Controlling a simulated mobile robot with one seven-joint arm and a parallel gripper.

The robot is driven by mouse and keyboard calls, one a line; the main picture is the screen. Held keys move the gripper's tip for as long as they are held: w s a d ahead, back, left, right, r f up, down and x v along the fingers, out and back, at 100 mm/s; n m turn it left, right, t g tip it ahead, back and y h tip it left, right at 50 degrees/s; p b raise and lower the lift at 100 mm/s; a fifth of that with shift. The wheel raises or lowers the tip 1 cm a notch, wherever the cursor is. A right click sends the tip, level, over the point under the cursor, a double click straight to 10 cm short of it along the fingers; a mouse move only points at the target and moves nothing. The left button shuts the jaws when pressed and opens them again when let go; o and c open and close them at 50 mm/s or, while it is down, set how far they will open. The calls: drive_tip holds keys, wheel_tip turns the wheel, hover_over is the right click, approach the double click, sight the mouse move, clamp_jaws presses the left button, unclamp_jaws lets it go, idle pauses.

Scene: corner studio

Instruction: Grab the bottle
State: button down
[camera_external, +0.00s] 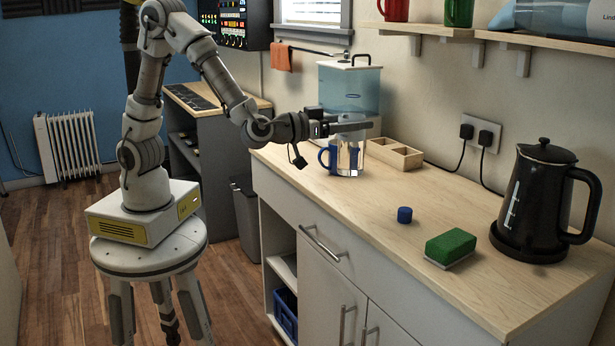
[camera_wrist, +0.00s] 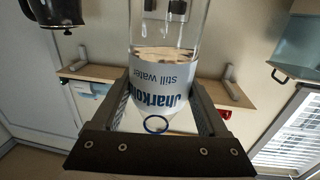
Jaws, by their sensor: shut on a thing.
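In the wrist view the clear bottle (camera_wrist: 168,85), with a white and blue still-water label, stands between the two fingers of my gripper (camera_wrist: 160,115). Its lettering is upside down in that view. In the external view my gripper (camera_external: 348,127) is shut on the upper part of the bottle (camera_external: 352,157), over the far end of the counter. The blue handle of a mug (camera_external: 324,157) shows beside the bottle's left side. I cannot tell whether the bottle's base touches the counter.
A water dispenser (camera_external: 348,92) and a wooden divided tray (camera_external: 396,152) are close to the bottle. A blue cap (camera_external: 404,215), a green sponge (camera_external: 450,246) and a black kettle (camera_external: 541,200) are nearer on the counter (camera_external: 385,205). A shelf (camera_external: 485,34) runs along the wall above.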

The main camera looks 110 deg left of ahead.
drive_tip(key=shift+s+d+r, duration=0.15)
drive_tip(key=shift+d+r, duration=0.35)
drive_tip(key=shift+d, duration=0.2)
idle(0.8)
